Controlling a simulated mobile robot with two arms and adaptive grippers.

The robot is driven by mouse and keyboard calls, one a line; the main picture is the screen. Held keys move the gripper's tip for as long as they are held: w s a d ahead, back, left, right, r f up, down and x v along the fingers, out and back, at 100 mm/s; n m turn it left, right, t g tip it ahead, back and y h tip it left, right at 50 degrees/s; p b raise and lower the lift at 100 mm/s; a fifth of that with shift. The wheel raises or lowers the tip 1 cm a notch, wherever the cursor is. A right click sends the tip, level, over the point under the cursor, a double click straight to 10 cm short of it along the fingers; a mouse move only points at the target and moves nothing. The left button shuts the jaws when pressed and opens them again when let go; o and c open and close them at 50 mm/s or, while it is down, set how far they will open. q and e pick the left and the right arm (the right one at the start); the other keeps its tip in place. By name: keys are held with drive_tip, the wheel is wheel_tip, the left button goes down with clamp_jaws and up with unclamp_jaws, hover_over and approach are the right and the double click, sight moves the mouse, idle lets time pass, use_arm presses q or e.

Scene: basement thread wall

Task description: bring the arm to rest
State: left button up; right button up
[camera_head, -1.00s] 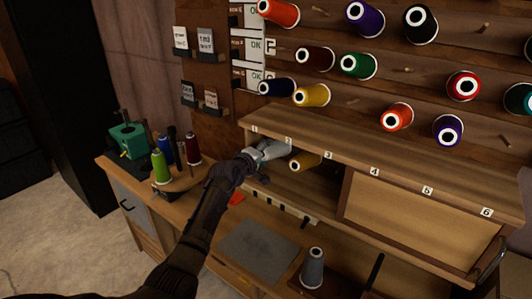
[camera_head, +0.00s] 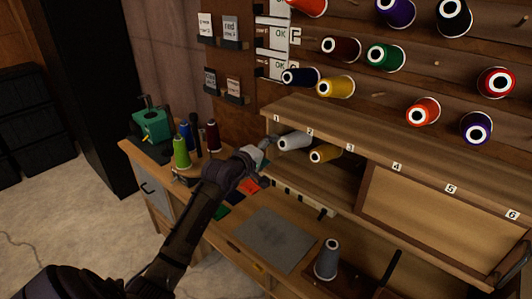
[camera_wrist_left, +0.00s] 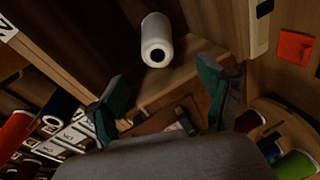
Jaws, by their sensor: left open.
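My left gripper (camera_head: 266,148) is just outside the left end of the wooden cubby shelf (camera_head: 345,128). In the left wrist view its two green-padded fingers (camera_wrist_left: 170,97) are spread apart with nothing between them. A white thread cone (camera_head: 296,141) lies on its side in the cubby near labels 1 and 2, apart from the fingers. It also shows beyond them in the left wrist view (camera_wrist_left: 156,40). My right gripper is in neither current view.
Thread cones hang on wall pegs above the shelf. A green device (camera_head: 151,127) and several upright cones stand on the bench at left. A grey mat (camera_head: 272,238) and a grey cone (camera_head: 328,260) are on the bench in front. Open floor lies at left.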

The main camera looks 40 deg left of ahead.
use_arm(q)
drive_tip(key=shift+v, duration=0.95)
